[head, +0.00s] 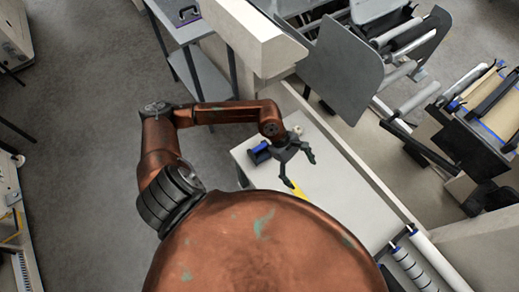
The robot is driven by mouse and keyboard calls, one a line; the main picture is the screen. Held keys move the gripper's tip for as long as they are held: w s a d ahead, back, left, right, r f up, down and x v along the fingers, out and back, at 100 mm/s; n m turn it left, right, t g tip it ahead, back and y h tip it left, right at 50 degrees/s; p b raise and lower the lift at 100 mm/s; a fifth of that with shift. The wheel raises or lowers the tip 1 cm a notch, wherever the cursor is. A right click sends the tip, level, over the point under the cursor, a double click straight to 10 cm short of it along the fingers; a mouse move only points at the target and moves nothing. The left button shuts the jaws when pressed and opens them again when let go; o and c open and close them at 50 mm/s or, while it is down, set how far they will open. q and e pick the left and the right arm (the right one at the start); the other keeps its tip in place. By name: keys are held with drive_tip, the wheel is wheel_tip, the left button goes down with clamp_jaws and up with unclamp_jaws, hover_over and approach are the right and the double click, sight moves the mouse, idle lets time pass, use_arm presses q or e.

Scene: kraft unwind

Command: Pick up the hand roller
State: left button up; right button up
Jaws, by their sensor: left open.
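My left gripper (300,169) is open and empty over the white table (327,197), with its fingers spread toward the right and front. A small blue and black object (259,153) lies on the table just left of the gripper; it is too small to tell whether it is the hand roller. A yellow item (297,191) lies close to the lower fingertip, partly hidden by my body. No other thing shows clearly as a hand roller. My right gripper is not in view.
A small pale round item (297,130) lies at the table's back edge. A beige machine beam (250,38) and grey panel (340,65) stand behind. Rollers (415,270) run along the right. A grey side table (190,32) holds a purple and dark item (188,14).

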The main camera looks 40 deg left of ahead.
use_arm(q)
drive_tip(key=w+a+f+m+y, duration=0.1)
drive_tip(key=a+f+y, duration=0.15)
drive_tip(key=a, duration=0.55)
drive_tip(key=m+y, duration=0.1)
drive_tip(key=y, duration=0.5)
hover_over(259, 147)
drive_tip(key=d, duration=0.1)
wheel_tip(259, 147, down, 2)
drive_tip(key=shift+f, duration=0.1)
drive_tip(key=f+p, duration=0.1)
drive_tip(key=f, duration=0.1)
drive_tip(key=a+f+p, duration=0.1)
drive_tip(key=f, duration=0.2)
drive_tip(key=shift+f, duration=0.3)
drive_tip(key=shift+c, duration=0.2)
drive_tip(key=shift+w, duration=0.1)
drive_tip(key=c, duration=1.3)
drive_tip(key=shift+r, duration=0.1)
drive_tip(key=shift+c, duration=0.2)
